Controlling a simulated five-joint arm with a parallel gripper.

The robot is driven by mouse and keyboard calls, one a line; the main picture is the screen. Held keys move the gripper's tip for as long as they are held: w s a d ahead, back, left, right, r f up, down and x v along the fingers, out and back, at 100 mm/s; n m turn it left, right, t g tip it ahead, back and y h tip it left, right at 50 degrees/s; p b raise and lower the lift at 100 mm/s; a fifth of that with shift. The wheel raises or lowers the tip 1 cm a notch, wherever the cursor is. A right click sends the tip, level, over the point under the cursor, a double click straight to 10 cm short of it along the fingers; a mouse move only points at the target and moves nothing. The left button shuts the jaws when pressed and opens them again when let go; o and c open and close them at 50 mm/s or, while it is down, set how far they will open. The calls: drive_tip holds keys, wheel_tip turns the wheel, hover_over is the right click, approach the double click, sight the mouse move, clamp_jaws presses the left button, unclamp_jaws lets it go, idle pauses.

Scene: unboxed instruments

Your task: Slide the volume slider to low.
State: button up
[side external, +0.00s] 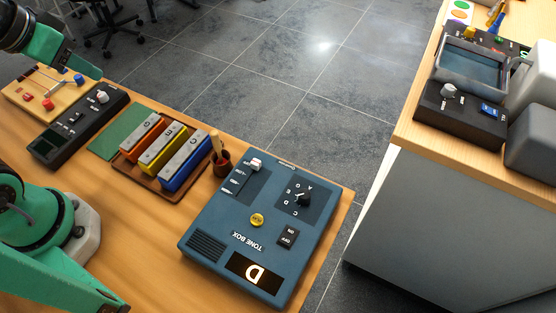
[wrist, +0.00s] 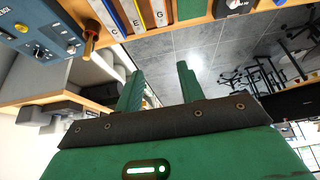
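The blue tone box (side external: 208,215) lies on the wooden table in the side view. Its white slider knob (side external: 255,164) sits at the far end of a track near the box's back left edge. The labels beside the track are too small to read surely. The tone box also shows at the upper left of the wrist view (wrist: 52,22). My gripper (wrist: 158,88) is open and empty, its two green fingers apart. In the side view it is at the upper left, partly out of frame, well away from the tone box and touching nothing there.
A cup with a mallet (side external: 220,165) stands close beside the tone box. Left of it are a tray of coloured bars (side external: 163,188), a green mat (side external: 118,132), a black device (side external: 75,122) and a wooden board (side external: 30,95). Another bench (side external: 408,125) holds more instruments at right.

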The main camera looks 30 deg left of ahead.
drive_tip(key=w+d+g, duration=0.2)
drive_tip(key=w+d, duration=0.3)
drive_tip(key=d, duration=0.1)
drive_tip(key=g, duration=0.4)
approach(256, 162)
drive_tip(key=shift+a+f, duration=0.25)
drive_tip(key=shift+s+d+f, duration=0.1)
drive_tip(key=shift+d+f, duration=0.1)
drive_tip(key=shift+f, duration=3.9)
clamp_jaws()
